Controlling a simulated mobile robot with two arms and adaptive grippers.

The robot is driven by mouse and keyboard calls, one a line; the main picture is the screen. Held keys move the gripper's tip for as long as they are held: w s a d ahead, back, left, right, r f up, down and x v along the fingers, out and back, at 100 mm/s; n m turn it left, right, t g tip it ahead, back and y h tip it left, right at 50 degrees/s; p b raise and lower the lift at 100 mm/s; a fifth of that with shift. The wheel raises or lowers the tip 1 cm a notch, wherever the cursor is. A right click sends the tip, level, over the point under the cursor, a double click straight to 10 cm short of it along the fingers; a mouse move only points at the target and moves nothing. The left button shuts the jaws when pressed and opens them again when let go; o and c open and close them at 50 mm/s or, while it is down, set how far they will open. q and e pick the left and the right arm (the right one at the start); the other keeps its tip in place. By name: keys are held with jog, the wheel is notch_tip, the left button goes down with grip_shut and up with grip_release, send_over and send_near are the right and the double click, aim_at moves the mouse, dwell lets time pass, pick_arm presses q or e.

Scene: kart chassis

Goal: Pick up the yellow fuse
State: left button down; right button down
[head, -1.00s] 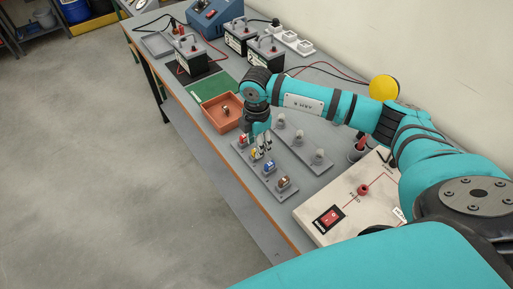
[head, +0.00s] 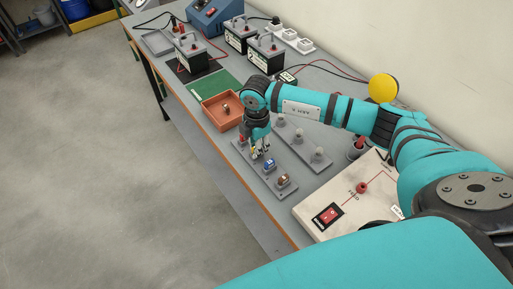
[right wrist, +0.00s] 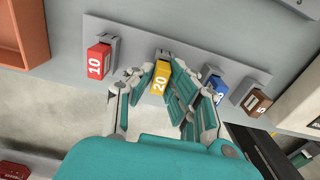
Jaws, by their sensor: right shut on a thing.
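The yellow fuse (right wrist: 161,78), marked 20, sits in the fuse rack (right wrist: 135,33) between the red fuse (right wrist: 98,62) and the blue fuse (right wrist: 216,88). A brown fuse (right wrist: 256,103) is at the rack's right end in the right wrist view. My right gripper (right wrist: 165,84) is shut on the yellow fuse, with its fingers on either side. In the head view my right gripper (head: 261,153) is low over the rack (head: 267,177) and partly hides the yellow fuse (head: 254,151). My left gripper is not in view.
An orange tray (head: 208,111) lies beyond the rack, with a small item in it. A second holder with several grey pieces (head: 318,154) stands close on the right. A switch panel (head: 322,229) is nearer. Batteries (head: 191,58) stand farther back.

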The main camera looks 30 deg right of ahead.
jog(key=shift+r+b, duration=0.35)
jog(key=shift+r, duration=0.2)
notch_tip(320, 180, up, 2)
jog(key=shift+r+b, duration=0.1)
jog(key=shift+b, duration=0.5)
jog(key=s+a+r+b, duration=0.1)
jog(key=s+a+b, duration=0.1)
jog(key=s+a, duration=0.2)
jog(key=s+a+b, duration=0.2)
jog(key=s+a, duration=0.2)
jog(key=a, duration=0.5)
jog(key=shift+s+a+r, duration=0.2)
jog(key=shift+a+r, duration=0.15)
